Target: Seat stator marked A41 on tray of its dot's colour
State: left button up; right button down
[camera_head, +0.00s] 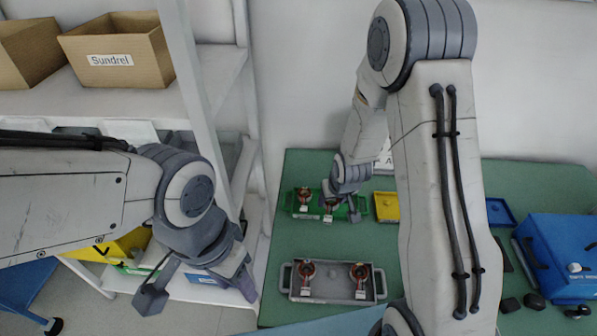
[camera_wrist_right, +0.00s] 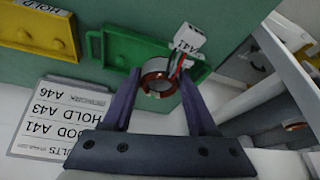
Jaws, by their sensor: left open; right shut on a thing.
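My right gripper (camera_head: 342,207) is shut on a copper-wound stator (camera_wrist_right: 160,80) at the green tray (camera_head: 316,214). A white tag (camera_wrist_right: 185,40) on red wires hangs by this stator and appears to read A41. The held stator (camera_head: 330,205) also shows in the head view; I cannot tell whether it touches the tray. Another stator (camera_head: 304,197) is at the tray's left part. The green tray's rim (camera_wrist_right: 92,45) shows behind the fingers in the wrist view. I cannot make out a coloured dot. My left gripper (camera_head: 200,287) is open and empty, left of the table.
A grey tray (camera_head: 333,292) holds two stators in front. A yellow tray (camera_head: 384,206) stands beside the green one, a blue tray (camera_head: 499,211) further right. A card (camera_wrist_right: 50,120) lists A41, A43 and A46. A blue box (camera_head: 560,255) and dark loose pieces (camera_head: 510,304) lie right.

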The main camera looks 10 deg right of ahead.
jog(key=shift+n+y, duration=0.3)
jog(key=shift+n, duration=0.4)
jog(key=w+f+p, duration=0.1)
jog(key=w+p, duration=0.1)
jog(key=w, duration=0.1)
jog(key=w+d+f+p, duration=0.1)
jog(key=w+p, duration=0.1)
jog(key=w, duration=0.2)
jog(key=w+d+p, duration=0.1)
jog(key=w+p, duration=0.1)
jog(key=w, duration=0.2)
jog(key=shift+f, duration=0.4)
jog(key=shift+s+d+f+b, duration=0.1)
jog(key=shift+f+b, duration=0.25)
jog(key=shift+b, duration=0.05)
notch_tip(320, 180, down, 4)
jog(key=b, duration=0.4)
jog(key=shift+b, duration=0.3)
jog(key=shift+f, duration=0.2)
jog(key=shift+f+b, duration=0.85)
jog(key=shift+b, duration=0.05)
jog(key=shift+f, duration=0.25)
